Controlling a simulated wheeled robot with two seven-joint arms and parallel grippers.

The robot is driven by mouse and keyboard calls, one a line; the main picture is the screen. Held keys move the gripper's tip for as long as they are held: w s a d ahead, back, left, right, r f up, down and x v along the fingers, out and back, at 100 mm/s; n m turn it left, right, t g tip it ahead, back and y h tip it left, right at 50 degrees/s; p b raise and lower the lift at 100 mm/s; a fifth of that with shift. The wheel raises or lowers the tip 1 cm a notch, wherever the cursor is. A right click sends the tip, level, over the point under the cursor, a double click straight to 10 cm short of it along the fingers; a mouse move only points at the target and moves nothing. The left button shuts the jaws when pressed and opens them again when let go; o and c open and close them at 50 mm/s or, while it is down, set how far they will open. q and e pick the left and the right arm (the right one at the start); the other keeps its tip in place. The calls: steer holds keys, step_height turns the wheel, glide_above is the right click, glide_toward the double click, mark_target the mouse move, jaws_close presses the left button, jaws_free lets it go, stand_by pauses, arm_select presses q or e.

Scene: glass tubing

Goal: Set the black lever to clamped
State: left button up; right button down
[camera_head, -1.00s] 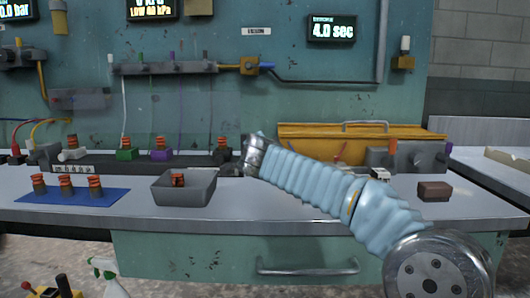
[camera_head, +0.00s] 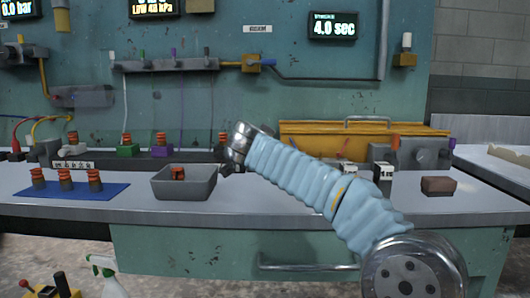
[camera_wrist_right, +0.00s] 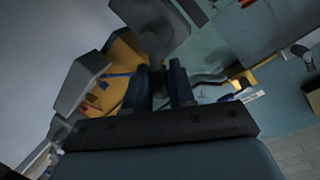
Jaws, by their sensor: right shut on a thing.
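A row of clamp blocks stands along the back of the bench, among them a green block (camera_head: 128,150), a purple block (camera_head: 158,152) and a dark one at the right end with an orange-brown coil (camera_head: 223,137) on top. My right gripper (camera_head: 224,164) is at this dark block, reaching in from the right and covering most of it. The black lever is not clearly seen there. In the right wrist view, the two dark fingers (camera_wrist_right: 168,88) are close together on a small dark piece, apparently the black lever. My left gripper is not in view.
A grey bin (camera_head: 183,188) with a coil piece stands in front of the row. A blue mat (camera_head: 72,192) holds several coil pieces at left. A yellow case (camera_head: 360,130), grey fixtures and a brown block (camera_head: 438,186) are at right. The front bench strip is mostly clear.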

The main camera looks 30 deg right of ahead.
steer(key=shift+w+a+r+n+h+b, duration=0.15)
steer(key=shift+a+n+b, duration=0.1)
steer(key=shift+n, duration=0.35)
steer(key=shift+w+a+f+n+h+b, duration=0.15)
steer(key=shift+a+n+b, duration=0.1)
steer(key=shift+n, duration=0.35)
steer(key=shift+w+a+r+n+h+b, duration=0.15)
steer(key=shift+w+a+n+h+b, duration=0.15)
steer(key=shift+n, duration=0.55)
steer(key=shift+w+a+r+n+h+b, duration=0.1)
steer(key=shift+a+r+n+h+b, duration=0.2)
steer(key=shift+n, duration=0.55)
steer(key=shift+f, duration=0.15)
steer(key=c, duration=1.1)
jaws_free()
steer(key=shift+s, duration=0.1)
